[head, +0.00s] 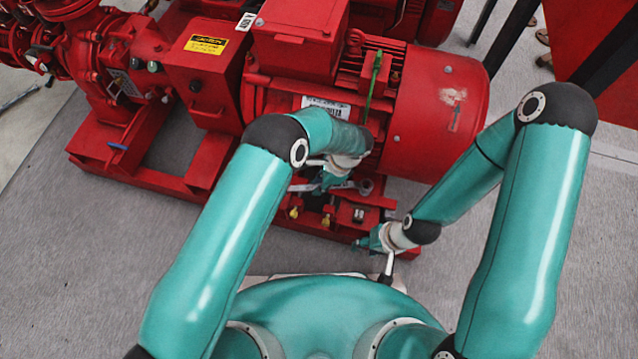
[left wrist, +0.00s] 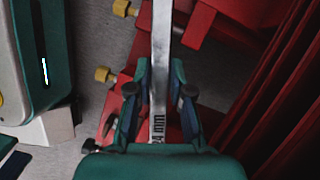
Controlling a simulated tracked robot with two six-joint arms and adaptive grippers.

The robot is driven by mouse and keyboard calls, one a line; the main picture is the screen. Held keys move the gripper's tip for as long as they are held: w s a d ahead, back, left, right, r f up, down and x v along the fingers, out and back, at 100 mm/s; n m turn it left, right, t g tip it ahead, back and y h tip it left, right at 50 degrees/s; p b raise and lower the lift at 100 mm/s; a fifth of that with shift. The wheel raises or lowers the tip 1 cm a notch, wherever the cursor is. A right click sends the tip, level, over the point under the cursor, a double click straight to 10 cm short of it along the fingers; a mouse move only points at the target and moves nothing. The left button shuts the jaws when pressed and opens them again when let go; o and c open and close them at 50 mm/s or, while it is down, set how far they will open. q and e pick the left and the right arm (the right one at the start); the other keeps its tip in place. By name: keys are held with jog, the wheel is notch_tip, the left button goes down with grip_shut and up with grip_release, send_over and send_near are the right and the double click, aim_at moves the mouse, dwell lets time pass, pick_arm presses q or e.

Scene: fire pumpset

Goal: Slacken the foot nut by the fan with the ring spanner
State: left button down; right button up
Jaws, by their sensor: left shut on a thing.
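The ring spanner (left wrist: 162,45) is a flat steel bar marked "24 mm". In the left wrist view it runs from between my left gripper's fingers (left wrist: 158,95) out of the top edge. In the head view my left gripper (head: 332,176) is shut on the spanner beside the motor's lower side, and a spanner end (head: 366,186) shows to its right. I cannot tell whether it sits around a nut. The foot nut is not clearly visible. The red fan cover (head: 435,115) is the motor's right end. My right gripper (head: 372,240) is by the base frame's right end, its jaws unclear.
The red base frame (head: 160,185) runs under the pump and motor. Brass fittings (head: 294,212) stick out near the spanner; they also show in the left wrist view (left wrist: 104,74). A green strap or tool (head: 374,80) stands by the motor. The grey floor (head: 100,250) is clear at left.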

pick_arm(q)
jog(key=shift+f+b, duration=1.2)
jog(key=shift+f, duration=0.1)
pick_arm(e)
jog(key=shift+f, duration=1.2)
pick_arm(q)
jog(key=shift+s, duration=0.1)
